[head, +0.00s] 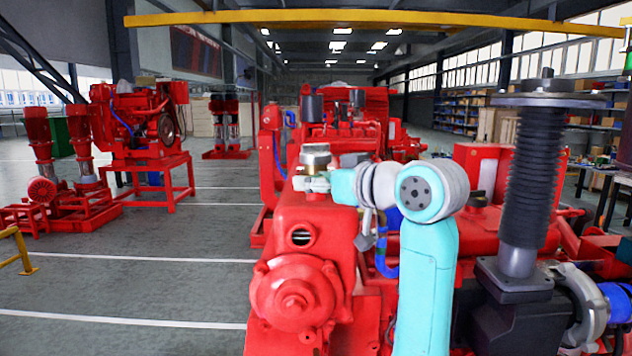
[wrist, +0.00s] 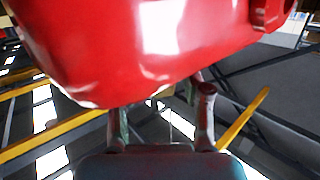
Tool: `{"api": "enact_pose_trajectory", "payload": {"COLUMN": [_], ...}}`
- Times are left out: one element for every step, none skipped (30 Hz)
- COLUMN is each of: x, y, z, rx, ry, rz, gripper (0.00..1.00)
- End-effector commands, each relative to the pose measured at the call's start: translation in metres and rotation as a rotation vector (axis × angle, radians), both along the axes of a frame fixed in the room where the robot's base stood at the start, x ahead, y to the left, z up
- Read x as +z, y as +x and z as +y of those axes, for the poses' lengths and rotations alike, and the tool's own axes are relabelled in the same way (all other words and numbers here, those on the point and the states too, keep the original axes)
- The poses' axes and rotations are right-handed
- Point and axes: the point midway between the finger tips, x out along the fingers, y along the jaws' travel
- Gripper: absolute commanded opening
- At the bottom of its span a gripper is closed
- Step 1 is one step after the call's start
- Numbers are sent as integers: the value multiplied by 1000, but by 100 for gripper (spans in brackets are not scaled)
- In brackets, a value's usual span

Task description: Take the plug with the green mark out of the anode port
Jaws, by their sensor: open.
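In the wrist view my gripper (wrist: 160,100) shows two fingers spread apart, with nothing visible held between them. A large glossy red engine part (wrist: 160,45) fills the top of that view, and the fingertips reach up close to or behind its lower edge. I cannot tell whether they touch it. I cannot make out the plug with the green mark or the anode port in either view.
A silver cap (head: 316,157) stands on top of the red housing. A blue hose (head: 384,255) runs close beside my arm. A black ribbed column (head: 530,180) with a flat disc stands at right. The floor (head: 130,285) at left is open, with white lines.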

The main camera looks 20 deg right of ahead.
Motion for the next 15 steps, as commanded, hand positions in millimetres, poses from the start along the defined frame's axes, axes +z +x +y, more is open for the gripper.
{"api": "enact_pose_trajectory", "payload": {"x": [0, 0, 0, 0, 0, 0, 0, 0, 0, 0, 0, 0, 0, 0, 0], "y": [-1, -1, -1, -1, 0, 0, -1, -1, 0, 0, 0, -1, -1, 0, 0], "z": [3, 2, 2, 3, 3, 2, 2, 2, 2, 3, 2, 2, 3, 2, 2], "rx": [-31, -54, -83, -104, -125, -155, -176, -196, -225, -245, -265, -292, -313, -334, -361], "ry": [1, 0, 0, 0, 0, 1, 1, 1, 1, 1, 1, 1, 1, 1, 1], "rz": [-1, -1, -1, 0, 0, 0, -1, -1, -1, -1, -1, -1, 0, 0, 0], "gripper": [48, 48, 48, 48, 48, 48, 48, 48, 48, 48, 48, 48, 48, 48, 48]}}
